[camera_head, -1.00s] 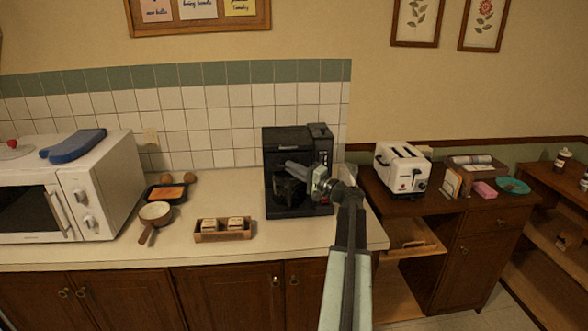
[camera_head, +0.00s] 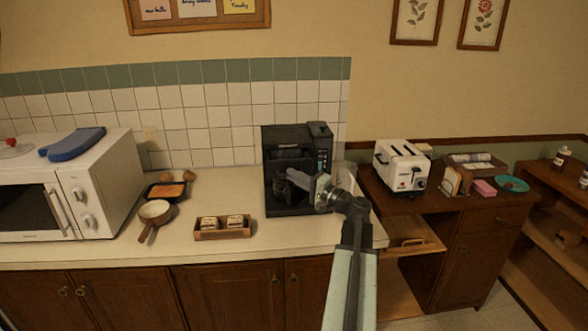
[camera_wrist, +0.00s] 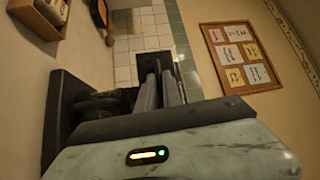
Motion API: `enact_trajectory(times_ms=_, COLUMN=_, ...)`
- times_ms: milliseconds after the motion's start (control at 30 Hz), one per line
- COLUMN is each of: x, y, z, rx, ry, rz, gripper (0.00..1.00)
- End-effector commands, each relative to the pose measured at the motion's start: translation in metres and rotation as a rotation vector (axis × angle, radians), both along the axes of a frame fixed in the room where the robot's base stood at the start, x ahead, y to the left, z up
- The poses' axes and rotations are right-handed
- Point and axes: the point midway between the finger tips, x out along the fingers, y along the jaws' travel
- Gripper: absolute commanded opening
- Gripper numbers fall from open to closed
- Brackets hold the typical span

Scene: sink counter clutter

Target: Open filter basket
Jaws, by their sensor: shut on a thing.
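The black coffee machine (camera_head: 291,137) stands upright on the counter against the tiled wall. Its filter basket (camera_head: 282,184) is a dark part at the front, partly hidden behind my gripper (camera_head: 295,176). My gripper reaches in from the right, with its fingers shut on the basket's edge. In the wrist view, which is turned on its side, my fingers (camera_wrist: 160,88) lie close together beside the dark round part of the machine (camera_wrist: 98,106). The exact contact is dark and hard to see.
A wooden tray (camera_head: 208,234) with bread, a small pan (camera_head: 155,211) and a microwave (camera_head: 70,190) stand to the left. A white toaster (camera_head: 401,166) is on the side cabinet to the right, above an open drawer (camera_head: 412,243). Counter in front of the machine is clear.

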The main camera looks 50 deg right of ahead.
Motion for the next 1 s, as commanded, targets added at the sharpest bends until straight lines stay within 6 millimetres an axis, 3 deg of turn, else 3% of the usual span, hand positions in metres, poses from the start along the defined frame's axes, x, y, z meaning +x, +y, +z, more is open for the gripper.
enact_trajectory(times_ms=33, x=-0.013, y=0.012, z=0.0, rx=-0.001, ry=0.001, rz=-0.002, gripper=0.0)
enact_trajectory(times_ms=200, x=-0.034, y=0.029, z=0.0, rx=0.0, ry=0.001, rz=-0.002, gripper=0.0)
enact_trajectory(times_ms=567, x=-0.037, y=0.031, z=0.0, rx=0.0, ry=0.001, rz=-0.001, gripper=0.0)
enact_trajectory(times_ms=667, x=-0.037, y=0.031, z=0.0, rx=0.0, ry=0.0, rz=-0.001, gripper=0.29)
enact_trajectory(times_ms=700, x=-0.037, y=0.031, z=0.0, rx=0.0, ry=0.0, rz=-0.001, gripper=0.32)
enact_trajectory(times_ms=1000, x=-0.039, y=0.031, z=-0.001, rx=0.0, ry=0.0, rz=-0.001, gripper=0.32)
